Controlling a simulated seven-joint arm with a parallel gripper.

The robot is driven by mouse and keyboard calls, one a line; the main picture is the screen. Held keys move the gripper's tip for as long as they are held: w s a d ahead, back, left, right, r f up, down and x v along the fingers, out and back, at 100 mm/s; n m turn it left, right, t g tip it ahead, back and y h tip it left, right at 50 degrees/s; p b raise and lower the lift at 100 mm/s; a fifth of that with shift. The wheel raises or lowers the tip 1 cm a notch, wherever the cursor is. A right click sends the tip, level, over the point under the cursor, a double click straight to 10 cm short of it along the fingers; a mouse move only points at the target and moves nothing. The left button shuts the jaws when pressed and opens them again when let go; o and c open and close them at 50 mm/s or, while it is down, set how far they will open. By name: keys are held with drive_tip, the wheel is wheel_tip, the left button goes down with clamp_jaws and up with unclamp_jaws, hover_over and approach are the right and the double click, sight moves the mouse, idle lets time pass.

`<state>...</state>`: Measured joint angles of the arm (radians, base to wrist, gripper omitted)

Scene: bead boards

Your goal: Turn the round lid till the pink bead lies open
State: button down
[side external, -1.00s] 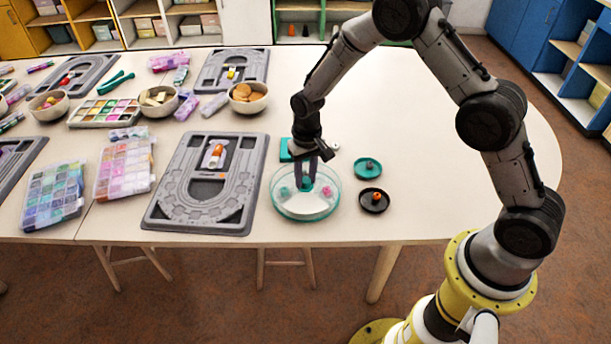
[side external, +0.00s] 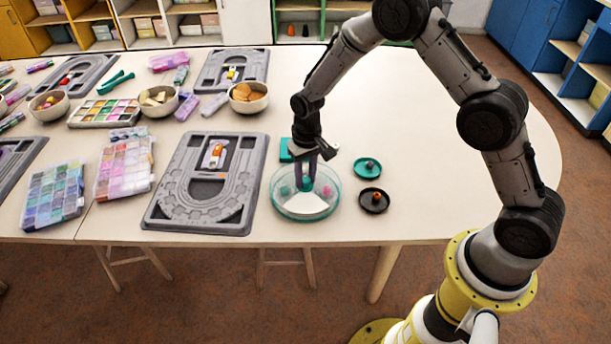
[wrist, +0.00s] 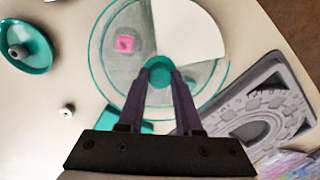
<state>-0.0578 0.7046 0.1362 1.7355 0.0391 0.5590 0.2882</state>
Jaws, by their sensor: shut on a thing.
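The round lid (side external: 291,209) is clear with a teal rim and covers a round dish on the table; it also shows in the wrist view (wrist: 112,75). A white wedge (wrist: 185,30) runs from its middle to the rim, on the near side in the side view. The pink bead (wrist: 126,43) lies beside the wedge, under the tinted part; it shows right of my fingers in the side view (side external: 327,190). My gripper (wrist: 160,74) points down and is shut on the teal knob (wrist: 159,76) at the lid's centre.
A teal dish (side external: 368,168) and a black dish (side external: 374,200) with small knobs stand right of the lid. A grey bead board (side external: 205,212) lies close on its left. A teal block (side external: 287,150) sits behind. The table's right part is clear.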

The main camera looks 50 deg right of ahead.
sight(304, 179)
drive_tip(key=n, duration=0.4)
drive_tip(key=shift+n, duration=0.3)
drive_tip(key=n, duration=0.4)
drive_tip(key=shift+n, duration=0.3)
drive_tip(key=n, duration=0.4)
drive_tip(key=shift+a, duration=0.1)
drive_tip(key=shift+n, duration=2)
drive_tip(key=c, duration=0.6)
unclamp_jaws()
wheel_tip(304, 179, up, 14)
drive_tip(key=shift+w+f, duration=0.1)
drive_tip(key=shift+w, duration=0.05)
